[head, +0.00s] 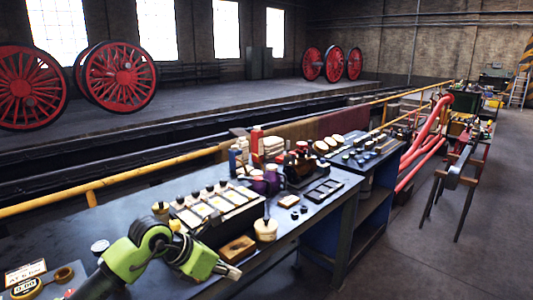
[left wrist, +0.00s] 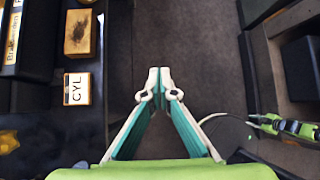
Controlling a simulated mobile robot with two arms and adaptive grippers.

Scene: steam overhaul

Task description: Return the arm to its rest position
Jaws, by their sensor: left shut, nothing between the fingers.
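My left arm comes in from the bottom left of the head view, green and black. My left gripper (head: 232,272) is over the front edge of the dark workbench (head: 130,210), close to a wooden block (head: 237,249). In the left wrist view the fingertips (left wrist: 159,80) meet in a point with nothing between them, above dark floor. The bench with its block marked CYL (left wrist: 76,89) lies to the left of the fingers there.
A tray of labelled compartments (head: 212,208) stands on the bench behind the gripper. A round pale-topped pot (head: 265,229) is beside the wooden block. A second bench (head: 365,160) and red pipes (head: 425,140) stand farther right. The floor (head: 400,250) at right front is clear.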

